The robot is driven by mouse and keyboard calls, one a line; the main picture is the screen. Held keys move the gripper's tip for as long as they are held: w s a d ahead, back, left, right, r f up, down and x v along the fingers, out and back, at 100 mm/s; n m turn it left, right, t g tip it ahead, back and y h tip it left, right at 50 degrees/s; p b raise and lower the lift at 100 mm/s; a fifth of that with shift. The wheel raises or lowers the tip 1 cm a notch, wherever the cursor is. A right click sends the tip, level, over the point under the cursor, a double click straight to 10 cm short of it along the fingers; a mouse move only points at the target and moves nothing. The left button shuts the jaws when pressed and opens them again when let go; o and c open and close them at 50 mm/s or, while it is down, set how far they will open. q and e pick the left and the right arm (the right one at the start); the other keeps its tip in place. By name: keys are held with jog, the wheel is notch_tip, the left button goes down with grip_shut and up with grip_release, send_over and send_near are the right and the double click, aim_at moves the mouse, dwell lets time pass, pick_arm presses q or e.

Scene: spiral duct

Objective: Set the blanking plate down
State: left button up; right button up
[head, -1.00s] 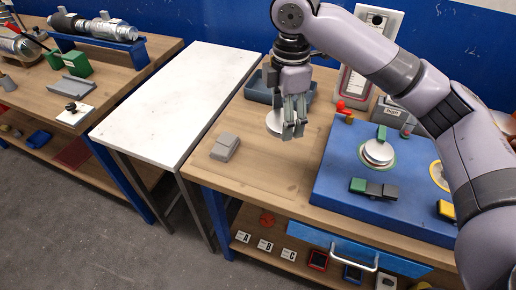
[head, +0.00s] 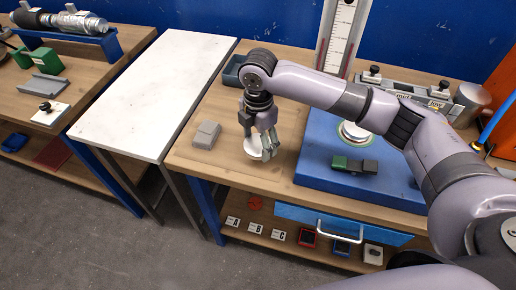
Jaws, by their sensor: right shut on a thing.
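The blanking plate (head: 252,147) is a pale round disc at the fingers of my right gripper (head: 265,152). The gripper is shut on it, over the wooden bench left of the blue board. The fingers hide part of the plate. I cannot tell whether the plate touches the bench top. My left gripper is out of view.
A grey block (head: 206,135) lies to the left of the plate. A blue-grey tray (head: 232,72) stands behind my arm. The blue board (head: 316,168) carries a silver disc (head: 354,131) and a green-and-black clamp (head: 355,166). The white table (head: 155,90) is clear.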

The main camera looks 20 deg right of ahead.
aim_at(258, 152)
jog(key=shift+f+p, duration=0.3)
jog(key=shift+f, duration=2)
jog(key=shift+f, duration=0.1)
jog(key=o, duration=1.3)
jog(key=shift+o, duration=0.2)
notch_tip(258, 152, up, 12)
jog(key=shift+r+b, duration=0.1)
jog(key=shift+b, duration=1)
